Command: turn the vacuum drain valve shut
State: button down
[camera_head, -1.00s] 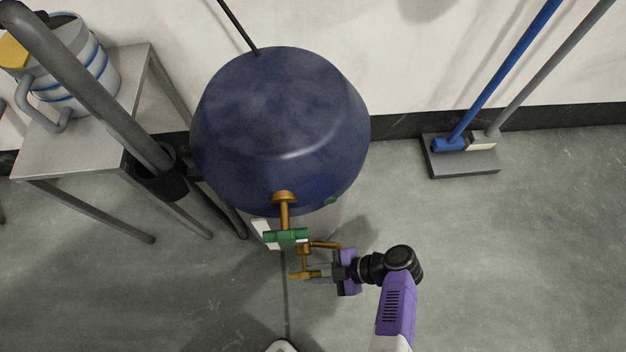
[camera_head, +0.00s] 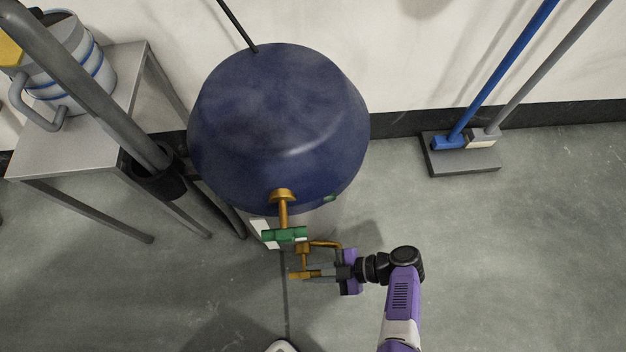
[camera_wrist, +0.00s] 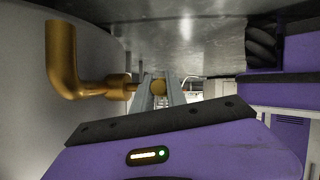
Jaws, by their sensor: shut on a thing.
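A dark blue vacuum vessel (camera_head: 280,120) stands in the middle of the head view. Brass pipework (camera_head: 304,252) hangs at its front, below a green fitting (camera_head: 286,235). The drain valve's brass handle (camera_head: 300,275) shows at the lower end of this pipework. My gripper (camera_head: 322,271) reaches it from the right and is shut on it. In the wrist view, a round brass end (camera_wrist: 158,87) sits between my two grey fingers, to the right of a brass elbow pipe (camera_wrist: 62,65). The fingers hide part of the handle, so its exact angle is hard to tell.
A metal table (camera_head: 85,130) with a canister (camera_head: 68,60) stands at the left, beside a thick grey hose (camera_head: 90,85). A blue-handled broom (camera_head: 500,72) and a grey one lean on the wall at the right. Floor right of my gripper is clear.

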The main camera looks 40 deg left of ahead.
jog(key=shift+f, duration=0.1)
jog(key=c, duration=1.3)
grip_release()
jog(key=shift+c, duration=0.2)
jog(key=p+v, duration=0.1)
jog(key=v, duration=0.6)
jog(key=shift+w+d, duration=0.25)
jog(key=shift+w, duration=0.05)
